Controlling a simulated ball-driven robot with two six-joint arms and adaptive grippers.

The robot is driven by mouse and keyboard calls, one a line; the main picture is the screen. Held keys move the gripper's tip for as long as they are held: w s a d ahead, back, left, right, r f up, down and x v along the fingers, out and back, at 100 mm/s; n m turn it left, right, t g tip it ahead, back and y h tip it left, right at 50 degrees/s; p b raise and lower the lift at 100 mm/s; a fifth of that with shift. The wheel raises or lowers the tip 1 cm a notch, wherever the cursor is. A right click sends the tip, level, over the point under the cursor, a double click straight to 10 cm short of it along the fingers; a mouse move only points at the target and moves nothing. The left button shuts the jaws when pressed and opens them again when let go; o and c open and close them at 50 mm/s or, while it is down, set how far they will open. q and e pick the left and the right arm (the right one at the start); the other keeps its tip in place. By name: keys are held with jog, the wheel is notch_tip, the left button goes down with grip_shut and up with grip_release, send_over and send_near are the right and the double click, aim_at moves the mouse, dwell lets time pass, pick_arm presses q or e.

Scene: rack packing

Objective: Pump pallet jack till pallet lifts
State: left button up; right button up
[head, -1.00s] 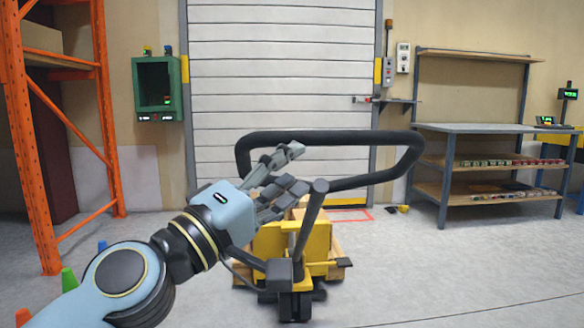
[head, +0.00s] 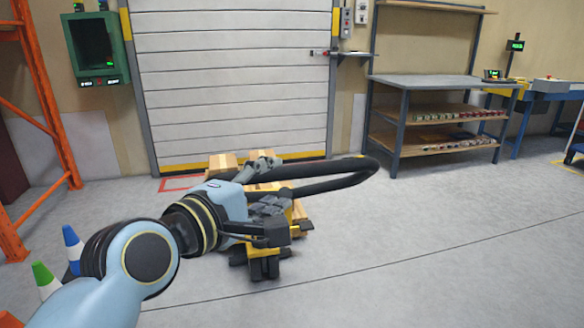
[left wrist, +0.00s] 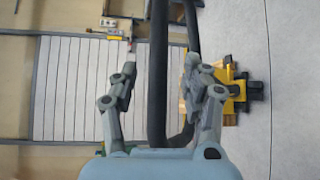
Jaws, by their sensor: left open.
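The yellow pallet jack (head: 264,252) stands low on the floor, partly hidden behind my left gripper and arm. Its black loop handle (head: 345,180) reaches out to the right of the gripper. Pale wooden pallet boards (head: 224,160) show behind the jack, in front of the shutter door. My left gripper (head: 269,184) is open at the left part of the handle. In the left wrist view, the handle (left wrist: 158,75) passes between the spread fingers (left wrist: 163,70); I cannot tell whether they touch it. The jack's yellow body also shows in the left wrist view (left wrist: 238,92). My right gripper is out of view.
A grey workbench (head: 440,81) with shelves stands at the back right. An orange rack (head: 45,110) is at the left edge. Green (head: 44,277) and blue (head: 72,240) cones stand at lower left.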

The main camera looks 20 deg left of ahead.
aim_at(288, 176)
pick_arm(q)
jog(key=x, duration=0.6)
jog(key=shift+w+b, duration=0.4)
jog(key=shift+c, duration=0.3)
grip_shut()
